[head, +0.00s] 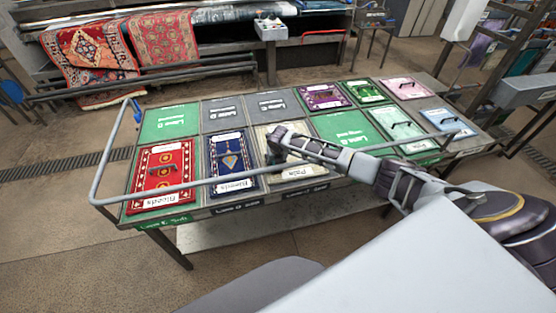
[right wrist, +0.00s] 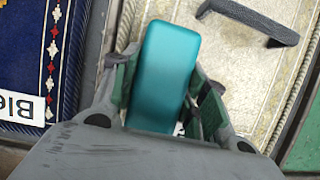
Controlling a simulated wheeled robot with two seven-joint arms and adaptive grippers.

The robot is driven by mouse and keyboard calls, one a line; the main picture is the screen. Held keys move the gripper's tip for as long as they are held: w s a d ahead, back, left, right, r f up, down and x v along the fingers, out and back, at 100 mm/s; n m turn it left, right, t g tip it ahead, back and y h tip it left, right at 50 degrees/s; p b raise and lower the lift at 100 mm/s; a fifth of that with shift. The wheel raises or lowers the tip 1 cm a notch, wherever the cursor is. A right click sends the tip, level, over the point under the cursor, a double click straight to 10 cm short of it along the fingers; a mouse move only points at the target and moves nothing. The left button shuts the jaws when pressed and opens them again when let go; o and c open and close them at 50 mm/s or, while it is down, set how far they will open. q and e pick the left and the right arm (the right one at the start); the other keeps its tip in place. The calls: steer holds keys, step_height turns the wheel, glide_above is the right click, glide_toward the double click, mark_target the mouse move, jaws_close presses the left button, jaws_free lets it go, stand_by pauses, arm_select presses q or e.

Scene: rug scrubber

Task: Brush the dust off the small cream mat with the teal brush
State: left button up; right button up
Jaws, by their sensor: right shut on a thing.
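The small cream mat (head: 263,136) lies in the front row of the table, between the navy mat and a green panel. It also shows in the right wrist view (right wrist: 235,75), pale and mottled, with a dark grey handle (right wrist: 255,18) on it. My right gripper (head: 276,150) is over the cream mat's left part. It is shut on the teal brush (right wrist: 165,70), whose smooth teal back faces the wrist camera. The bristles are hidden, so I cannot tell whether they touch the mat. I cannot tell dust from the mat's mottling. My left gripper is not in view.
The navy mat (head: 231,158) and the red mat (head: 160,176) lie to the left on the table. Green (head: 347,130) and grey panels and several other small mats fill the rest. A grey rail (head: 108,150) runs around the table's left end and front.

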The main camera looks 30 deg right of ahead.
mark_target(289, 161)
steer(key=shift+s+d+p, duration=0.15)
steer(key=shift+d+p, duration=0.1)
steer(key=shift+d, duration=0.3)
steer(key=shift+s+d+p, duration=0.15)
steer(key=shift+d+p, duration=0.05)
steer(key=shift+d, duration=0.35)
steer(key=shift+s+d+f, duration=0.15)
steer(key=shift+s+d, duration=0.05)
steer(key=shift+d, duration=0.35)
steer(key=shift+s, duration=0.1)
steer(key=shift+s+d+p, duration=0.25)
steer(key=shift+d+p, duration=0.25)
steer(key=shift+d, duration=0.3)
steer(key=shift+s+d, duration=0.2)
steer(key=shift+d, duration=0.7)
steer(key=shift+a, duration=0.1)
steer(key=shift+w+a+r, duration=0.1)
steer(key=shift+w+a, duration=0.2)
steer(key=shift+a, duration=0.55)
steer(key=shift+w+a+r, duration=0.1)
steer(key=shift+w+a, duration=0.2)
steer(key=shift+a, duration=0.55)
